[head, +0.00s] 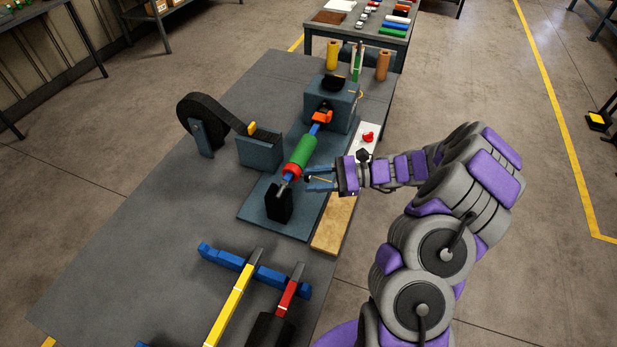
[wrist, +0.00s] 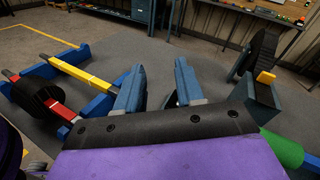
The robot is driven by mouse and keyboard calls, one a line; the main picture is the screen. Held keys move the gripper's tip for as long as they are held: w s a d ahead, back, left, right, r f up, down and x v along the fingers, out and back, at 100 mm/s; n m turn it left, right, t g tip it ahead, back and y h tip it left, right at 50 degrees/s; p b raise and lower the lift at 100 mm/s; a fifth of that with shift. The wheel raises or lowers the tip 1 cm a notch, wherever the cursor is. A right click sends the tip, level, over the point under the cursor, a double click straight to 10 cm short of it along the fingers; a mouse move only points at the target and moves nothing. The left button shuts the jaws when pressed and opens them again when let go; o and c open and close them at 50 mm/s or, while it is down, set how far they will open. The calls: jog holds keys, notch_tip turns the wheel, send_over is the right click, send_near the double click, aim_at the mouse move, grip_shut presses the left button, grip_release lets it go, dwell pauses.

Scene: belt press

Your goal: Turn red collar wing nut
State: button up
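The red collar (head: 292,170) sits around the blue shaft at the near end of the green roller (head: 301,150). I cannot make out its wing nut clearly; a small dark and yellowish detail shows near my fingertips. My gripper (head: 308,179) reaches in from the right, its two blue fingers just right of the collar. In the wrist view, the fingers (wrist: 160,78) are spread apart, with no object visible between them. The green roller (wrist: 283,147) shows at the lower right there; the red collar is not visible in that view.
A black support block (head: 279,203) stands near the shaft's near end. A grey-blue housing (head: 333,103) is behind the roller, and a black belt reel (head: 205,118) is to the left. A blue rack (head: 255,270) holds yellow- and red-handled tools in front. A red knob (head: 368,137) sits on a white panel.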

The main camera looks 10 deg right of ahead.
jog(key=w+d+f+m+t+h, duration=0.25)
jog(key=d+f+m+t, duration=0.6)
jog(key=d+f, duration=0.65)
jog(key=b+x, duration=0.2)
jog(key=x, duration=1.4)
jog(key=shift+w+d+m+b, duration=0.25)
jog(key=shift+w+m+b, duration=0.05)
jog(key=shift+m+b, duration=0.1)
jog(key=shift+a, duration=0.2)
grip_shut()
